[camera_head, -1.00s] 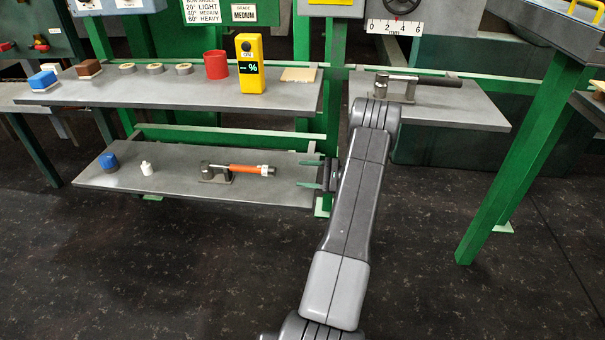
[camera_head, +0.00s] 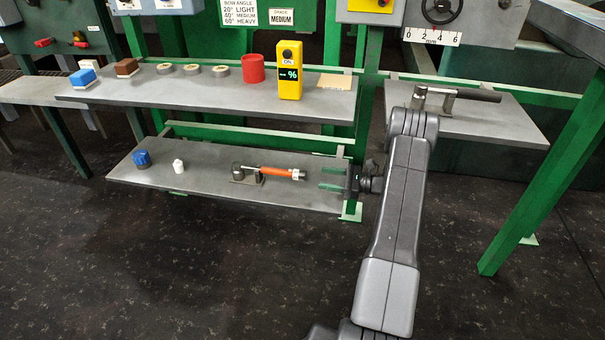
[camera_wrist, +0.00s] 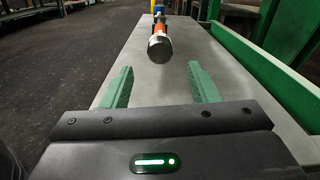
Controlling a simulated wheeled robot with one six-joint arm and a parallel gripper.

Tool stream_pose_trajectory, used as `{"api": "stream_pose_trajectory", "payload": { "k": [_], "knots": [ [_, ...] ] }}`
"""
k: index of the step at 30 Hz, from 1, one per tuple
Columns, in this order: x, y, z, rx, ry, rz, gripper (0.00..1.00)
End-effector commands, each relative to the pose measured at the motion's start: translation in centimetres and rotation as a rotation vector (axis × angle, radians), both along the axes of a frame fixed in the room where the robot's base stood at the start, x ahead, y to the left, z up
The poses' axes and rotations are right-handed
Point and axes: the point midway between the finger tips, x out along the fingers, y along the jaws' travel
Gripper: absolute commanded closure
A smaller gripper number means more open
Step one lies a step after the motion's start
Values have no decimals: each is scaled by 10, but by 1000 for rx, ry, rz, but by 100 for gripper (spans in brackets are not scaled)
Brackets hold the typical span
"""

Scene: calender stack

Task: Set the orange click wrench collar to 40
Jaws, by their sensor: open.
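The orange click wrench (camera_head: 275,172) lies on the lower grey shelf, its dark head to the left and its handle pointing right. Its pale collar (camera_head: 298,175) is at the right end of the handle. In the wrist view the silver collar end (camera_wrist: 160,48) faces me, ahead of and between the fingers, with the orange handle (camera_wrist: 161,29) behind it. My gripper (camera_head: 322,178) is open and empty, a short way right of the collar, fingers pointing left; it also shows in the wrist view (camera_wrist: 157,84). The collar's scale marks are too small to read.
The lower shelf (camera_head: 215,192) also holds a blue block (camera_head: 142,159) and a small white bottle (camera_head: 178,166). The upper shelf (camera_head: 220,102) overhangs behind. Green frame posts stand near my gripper. A dark-handled wrench (camera_head: 460,95) lies on the right shelf. The shelf front is open.

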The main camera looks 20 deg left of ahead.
Motion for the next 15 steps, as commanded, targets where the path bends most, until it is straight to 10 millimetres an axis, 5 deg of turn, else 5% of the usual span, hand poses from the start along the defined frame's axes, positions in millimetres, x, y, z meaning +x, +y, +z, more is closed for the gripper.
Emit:
{"api": "stream_pose_trajectory", "payload": {
  "k": [15],
  "knots": [
    [-24,98,-1,0,-2,2,46]
  ]
}}
